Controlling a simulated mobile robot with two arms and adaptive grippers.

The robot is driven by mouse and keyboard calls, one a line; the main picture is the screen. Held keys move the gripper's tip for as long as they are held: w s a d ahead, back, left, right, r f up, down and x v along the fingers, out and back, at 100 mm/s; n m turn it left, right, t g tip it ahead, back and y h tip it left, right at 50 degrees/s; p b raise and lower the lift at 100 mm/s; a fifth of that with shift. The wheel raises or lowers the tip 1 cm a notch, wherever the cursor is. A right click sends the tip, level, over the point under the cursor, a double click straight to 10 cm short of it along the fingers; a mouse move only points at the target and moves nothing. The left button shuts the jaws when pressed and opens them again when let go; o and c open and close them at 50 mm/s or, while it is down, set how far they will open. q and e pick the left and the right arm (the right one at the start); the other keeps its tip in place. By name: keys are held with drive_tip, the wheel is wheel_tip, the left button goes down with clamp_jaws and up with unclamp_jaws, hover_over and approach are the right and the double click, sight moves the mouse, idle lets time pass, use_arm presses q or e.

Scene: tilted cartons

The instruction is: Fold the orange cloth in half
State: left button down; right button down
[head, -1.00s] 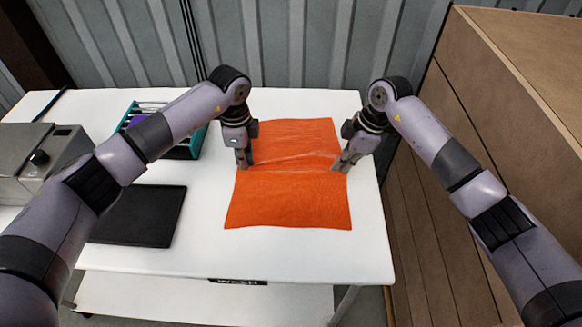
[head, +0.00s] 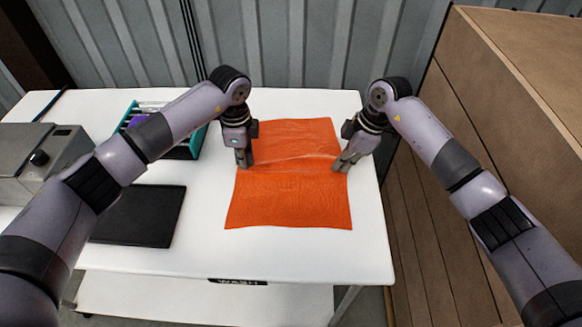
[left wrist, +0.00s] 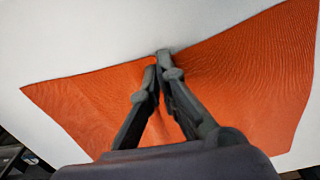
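The orange cloth (head: 290,200) lies on the white table, with a raised crease running across it between my two grippers. Its near part and far part are both spread out. My left gripper (head: 245,165) is at the cloth's left edge, about midway along it. In the left wrist view its fingertips (left wrist: 161,64) are together at the edge of the cloth (left wrist: 225,75), which is pinched into a ridge between the fingers. My right gripper (head: 343,165) is at the cloth's right edge opposite, its fingers close together; its tips look shut on the cloth.
On the white table (head: 230,262), a black flat pad (head: 140,218) lies left of the cloth. A teal rack (head: 190,148) and a grey machine (head: 40,155) stand further left. A large brown carton (head: 480,110) rises at the right. The table's front strip is clear.

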drive_tip(key=shift+f, duration=0.15)
